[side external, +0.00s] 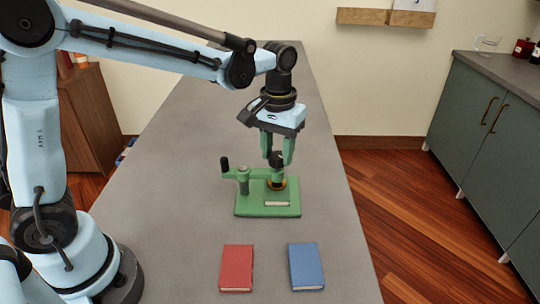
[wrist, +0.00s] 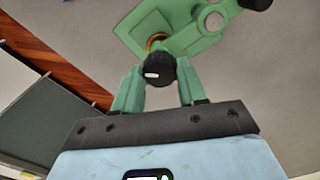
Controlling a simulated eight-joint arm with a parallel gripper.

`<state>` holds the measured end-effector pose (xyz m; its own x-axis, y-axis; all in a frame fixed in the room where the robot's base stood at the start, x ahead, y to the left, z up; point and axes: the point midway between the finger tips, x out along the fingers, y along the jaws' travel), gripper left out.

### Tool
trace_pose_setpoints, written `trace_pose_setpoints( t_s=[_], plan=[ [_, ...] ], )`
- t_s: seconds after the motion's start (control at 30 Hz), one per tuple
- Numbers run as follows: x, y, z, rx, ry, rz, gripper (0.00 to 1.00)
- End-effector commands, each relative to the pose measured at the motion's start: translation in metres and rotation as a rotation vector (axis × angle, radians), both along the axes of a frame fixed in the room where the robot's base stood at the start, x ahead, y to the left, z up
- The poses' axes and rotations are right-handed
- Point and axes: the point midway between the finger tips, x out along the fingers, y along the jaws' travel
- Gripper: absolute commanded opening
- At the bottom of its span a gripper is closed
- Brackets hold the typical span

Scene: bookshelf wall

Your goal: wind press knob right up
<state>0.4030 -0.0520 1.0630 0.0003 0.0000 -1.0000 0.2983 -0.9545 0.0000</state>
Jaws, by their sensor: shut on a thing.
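The green press (side external: 248,208) stands on the grey table, with a side arm ending in a black upright handle (side external: 225,164). Its black knob (side external: 277,159) sits above a brass-coloured ring (side external: 277,183). My gripper (side external: 277,157) points down from above, with its green fingers closed on the knob from both sides. In the wrist view the dark round knob (wrist: 158,70) with a white mark lies between the fingertips of my gripper (wrist: 160,80). The press's green body (wrist: 185,40) shows beyond it. A small pale-edged item (side external: 277,204) lies on the press base, partly under the ring.
A red book (side external: 237,268) and a blue book (side external: 306,266) lie flat on the table (side external: 180,205) in front of the press. Bare table surrounds the press on both sides. A dark cabinet (side external: 490,130) stands apart at the right.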

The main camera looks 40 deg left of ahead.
Motion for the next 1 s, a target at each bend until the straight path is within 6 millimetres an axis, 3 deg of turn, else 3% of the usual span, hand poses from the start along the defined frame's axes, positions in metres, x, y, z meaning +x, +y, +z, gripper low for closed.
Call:
trace_pose_setpoints(
  t_s=[0.5, 1.0],
  plan=[
    [-0.0003, -0.0003, 0.0003, 0.0, 0.002, 0.454, 0.1],
    [-0.0003, -0.0005, 0.0003, 0.0, 0.002, 0.658, 0.1]
  ],
)
